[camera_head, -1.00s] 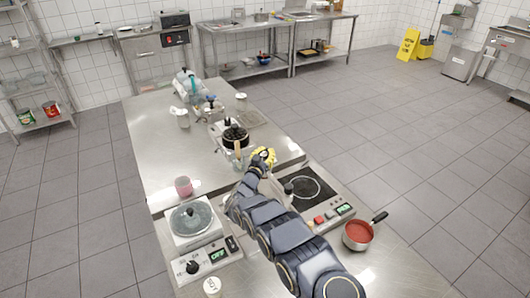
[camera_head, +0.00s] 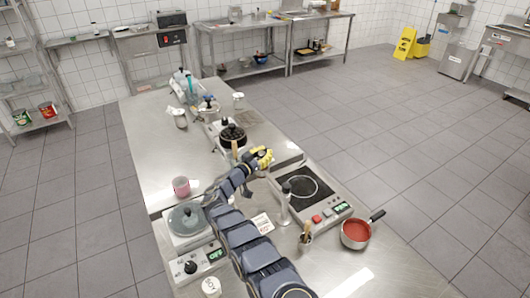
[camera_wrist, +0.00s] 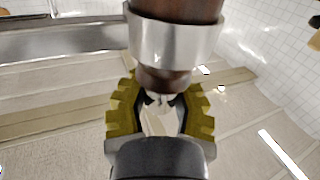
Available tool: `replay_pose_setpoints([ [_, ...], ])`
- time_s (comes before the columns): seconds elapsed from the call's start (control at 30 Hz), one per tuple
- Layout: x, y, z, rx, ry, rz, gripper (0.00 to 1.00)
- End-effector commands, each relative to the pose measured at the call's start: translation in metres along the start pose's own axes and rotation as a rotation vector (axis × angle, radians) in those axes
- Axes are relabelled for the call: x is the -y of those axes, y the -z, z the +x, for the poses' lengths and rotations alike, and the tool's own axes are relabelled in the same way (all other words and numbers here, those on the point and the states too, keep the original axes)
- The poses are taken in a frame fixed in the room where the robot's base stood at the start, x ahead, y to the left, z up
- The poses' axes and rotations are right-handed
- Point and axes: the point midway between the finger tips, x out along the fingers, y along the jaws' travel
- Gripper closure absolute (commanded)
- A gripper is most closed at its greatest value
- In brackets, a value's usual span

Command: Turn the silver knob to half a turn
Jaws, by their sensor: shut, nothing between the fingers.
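My gripper (camera_head: 263,157), with yellow fingers, is above the long steel table, beside the black-topped pot. It is shut and empty. In the wrist view its ridged yellow fingers (camera_wrist: 158,112) are close up. A brown cylinder with a broad silver band (camera_wrist: 175,38) fills the top of that view, in front of the fingers; I cannot tell what it belongs to or whether they touch. I cannot clearly make out a silver knob in the head view. A dark knob (camera_head: 190,267) is on the front of the left cooker.
The black pot (camera_head: 232,136) stands behind my gripper. A black hotplate (camera_head: 302,187), a grey upright mill-like thing (camera_head: 285,205) and a red-filled saucepan (camera_head: 356,233) are right of my arm. A pink cup (camera_head: 181,186) is left.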

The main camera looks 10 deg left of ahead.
Motion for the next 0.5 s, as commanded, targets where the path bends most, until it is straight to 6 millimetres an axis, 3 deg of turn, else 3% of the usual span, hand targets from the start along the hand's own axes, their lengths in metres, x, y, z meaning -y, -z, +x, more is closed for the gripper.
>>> replay_pose_setpoints([
  [0.5,-0.0022,-0.0029,-0.0007,0.003,-0.06,-0.001,1.0],
])
